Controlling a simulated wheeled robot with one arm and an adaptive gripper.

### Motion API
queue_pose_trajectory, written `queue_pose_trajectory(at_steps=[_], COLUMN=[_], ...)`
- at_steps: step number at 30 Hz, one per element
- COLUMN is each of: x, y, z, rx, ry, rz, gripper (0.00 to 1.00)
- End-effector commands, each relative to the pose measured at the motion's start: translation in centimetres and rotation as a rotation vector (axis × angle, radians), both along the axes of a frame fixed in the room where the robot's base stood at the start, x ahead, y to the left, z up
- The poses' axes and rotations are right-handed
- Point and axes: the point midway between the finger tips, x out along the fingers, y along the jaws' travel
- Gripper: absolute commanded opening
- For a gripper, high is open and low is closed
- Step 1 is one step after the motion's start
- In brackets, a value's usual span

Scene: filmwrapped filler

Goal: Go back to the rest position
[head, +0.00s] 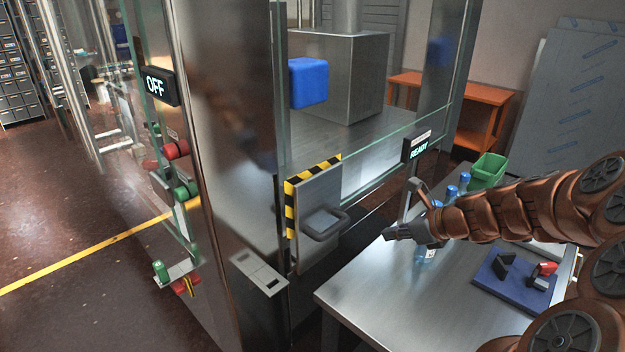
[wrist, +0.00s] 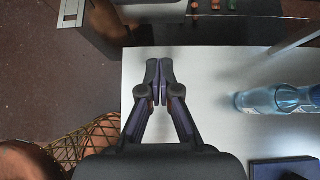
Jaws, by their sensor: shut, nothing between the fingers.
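My gripper (head: 402,232) is at the end of my brown arm, above the left part of the metal table (head: 372,290) in the head view. In the wrist view my gripper (wrist: 159,68) has its dark fingertips together, with nothing between them. The table's pale top (wrist: 215,75) lies below it. Blue-capped clear bottles (head: 451,192) stand on the table behind and beside my gripper, partly hidden by it. One bottle (wrist: 275,100) shows to the right of the fingers in the wrist view, apart from them.
A machine door with a grey handle (head: 325,222) and striped edge stands left of my gripper. A sign reading READY (head: 418,148) hangs above. A green bin (head: 487,170) and a blue mat (head: 512,288) with small black and red items are on the table. The table's front left is clear.

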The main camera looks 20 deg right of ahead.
Motion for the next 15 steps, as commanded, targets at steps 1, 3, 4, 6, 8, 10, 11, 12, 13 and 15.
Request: queue_pose_trajectory(at_steps=[1,3,4,6,8,10,11,12,13,15], x=[0.0,0.0,-0.1,-0.3,-0.8,-1.9,-2.6,-3.6,-4.5,-6.7], y=[0.0,0.4,0.8,2.5,5.0,8.4,9.9,11.9,13.3,16.0], z=[0.0,0.1,0.1,0.3,0.4,0.4,0.5,0.4,0.3,0.1], rx=[0.001,-0.008,-0.018,-0.06,-0.12,-0.21,-0.254,-0.311,-0.352,-0.446], ry=[0.0,-0.001,-0.002,-0.008,-0.015,-0.026,-0.035,-0.045,-0.051,-0.073], rz=[0.001,0.016,0.033,0.109,0.218,0.386,0.466,0.579,0.665,0.857], gripper=[0.0,0.0,0.0,0.0,0.0,0.0,0.0,0.0,0.0,0.0])
